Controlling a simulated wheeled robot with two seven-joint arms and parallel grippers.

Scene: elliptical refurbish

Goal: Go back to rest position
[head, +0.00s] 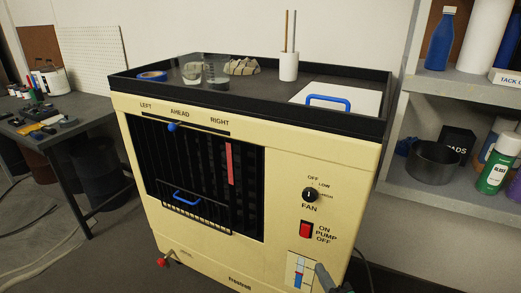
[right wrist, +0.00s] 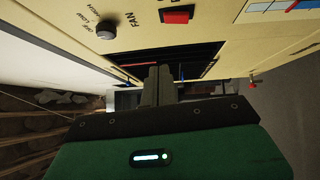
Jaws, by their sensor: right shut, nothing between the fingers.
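My right gripper (head: 324,277) shows only in part at the bottom edge of the head view, in front of the cream machine's lower right front. In the right wrist view its two grey fingers (right wrist: 160,82) are together and hold nothing. The cream machine (head: 205,262) stands ahead, with a black fan knob (head: 310,195) and a red pump switch (head: 306,230) on its front. The knob (right wrist: 107,28) and switch (right wrist: 177,16) also show in the wrist view, apart from the fingers. My left gripper is not in view.
The machine's dark top tray (head: 240,100) holds glass cups, a white holder with sticks and a white lid with a blue handle (head: 328,101). A red valve handle (head: 162,262) juts out low in front. Shelves (head: 456,195) stand right, a workbench (head: 85,115) left.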

